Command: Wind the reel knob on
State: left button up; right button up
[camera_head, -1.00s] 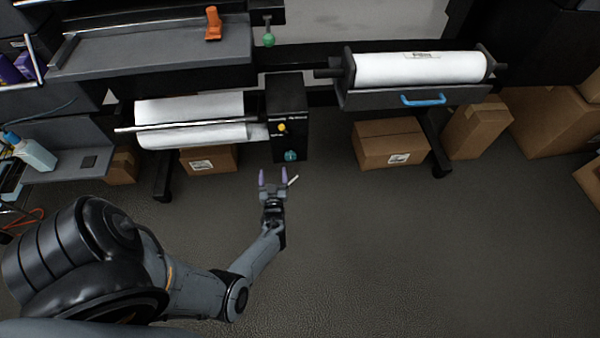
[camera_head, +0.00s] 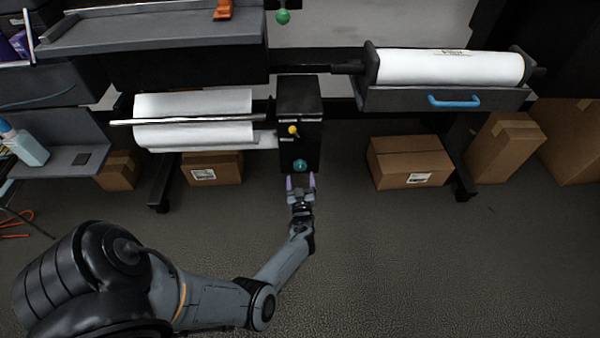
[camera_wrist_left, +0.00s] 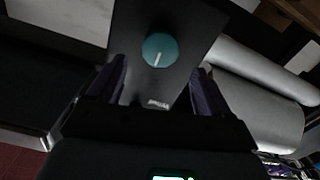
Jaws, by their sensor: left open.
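The reel knob, a round teal knob (camera_head: 300,166), sits low on the front of a black control box (camera_head: 299,98). In the left wrist view the teal knob (camera_wrist_left: 160,50) shows a white pointer line and lies between and beyond the fingers. My left gripper (camera_head: 300,183) is open and empty, just in front of and below the knob in the head view. Its purple fingers (camera_wrist_left: 158,88) stand apart on either side of the knob's line, and I see no contact. A yellow knob (camera_head: 293,130) is higher on the same box. My right gripper is not in view.
A white film roll with a metal bar (camera_head: 190,122) lies left of the box. Another white roll (camera_head: 450,67) rests at the right above a drawer with a blue handle (camera_head: 454,101). Cardboard boxes (camera_head: 410,162) stand below. The floor in front is clear.

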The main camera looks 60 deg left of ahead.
aim_at(300, 167)
pick_arm(q)
jog(key=b+x, duration=0.2)
jog(key=x, duration=0.2)
jog(key=shift+w+a+f, duration=0.1)
jog(key=shift+w+a, duration=0.15)
jog(key=shift+a, duration=0.1)
jog(key=shift+w+a+b, duration=0.2)
jog(key=shift+a+b, duration=0.1)
jog(key=shift+a, duration=0.15)
jog(key=shift+c, duration=0.3)
jog(key=c, duration=1)
